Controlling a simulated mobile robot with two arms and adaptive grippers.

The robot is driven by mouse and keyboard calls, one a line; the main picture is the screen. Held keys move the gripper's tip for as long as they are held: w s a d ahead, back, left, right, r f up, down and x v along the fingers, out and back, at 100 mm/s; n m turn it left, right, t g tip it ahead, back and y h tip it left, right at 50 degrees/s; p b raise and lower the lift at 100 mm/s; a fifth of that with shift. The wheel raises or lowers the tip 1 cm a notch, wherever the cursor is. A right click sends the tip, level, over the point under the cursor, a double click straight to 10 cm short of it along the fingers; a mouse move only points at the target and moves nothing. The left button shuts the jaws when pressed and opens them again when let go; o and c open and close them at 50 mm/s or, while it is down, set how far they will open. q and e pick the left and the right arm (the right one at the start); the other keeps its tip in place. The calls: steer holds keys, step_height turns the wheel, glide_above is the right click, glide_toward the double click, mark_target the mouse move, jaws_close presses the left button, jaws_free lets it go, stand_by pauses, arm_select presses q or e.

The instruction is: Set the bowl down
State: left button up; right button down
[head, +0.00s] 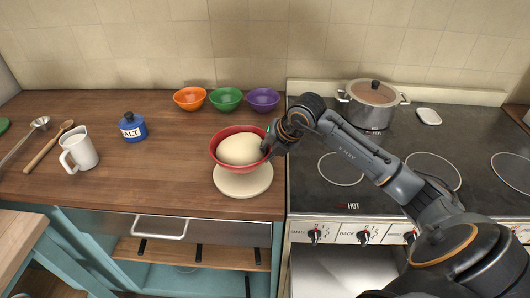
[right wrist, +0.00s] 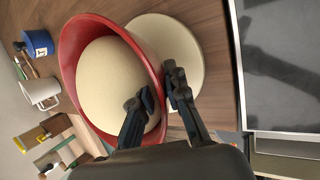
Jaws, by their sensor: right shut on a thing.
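A red bowl (head: 217,155) with a large pale rounded mass (head: 240,149) in it is over a round cream board (head: 243,182) on the wooden counter. My right gripper (head: 270,142) is at the bowl's right side. In the right wrist view, its two fingers (right wrist: 155,97) pinch the rim of the red bowl (right wrist: 72,48), one finger inside against the pale mass and one outside. The round board (right wrist: 185,50) shows beside the bowl there. Whether the bowl touches the board I cannot tell. My left gripper is not in view.
Orange (head: 189,98), green (head: 225,98) and purple (head: 262,99) bowls stand at the back. A salt jar (head: 132,128), white jug (head: 80,150) and wooden spoon (head: 48,147) are at left. The stove (head: 400,150) with a lidded pot (head: 372,103) is at right. Counter left of the board is clear.

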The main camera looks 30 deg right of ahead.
steer(key=shift+w+f+b, duration=0.1)
steer(key=shift+f+b, duration=0.35)
steer(key=shift+f, duration=0.4)
steer(key=shift+f, duration=0.1)
steer(key=shift+f+b, duration=0.6)
steer(key=shift+b, duration=0.05)
steer(key=shift+f, duration=0.3)
steer(key=c, duration=1.3)
jaws_free()
steer(key=shift+r, duration=0.1)
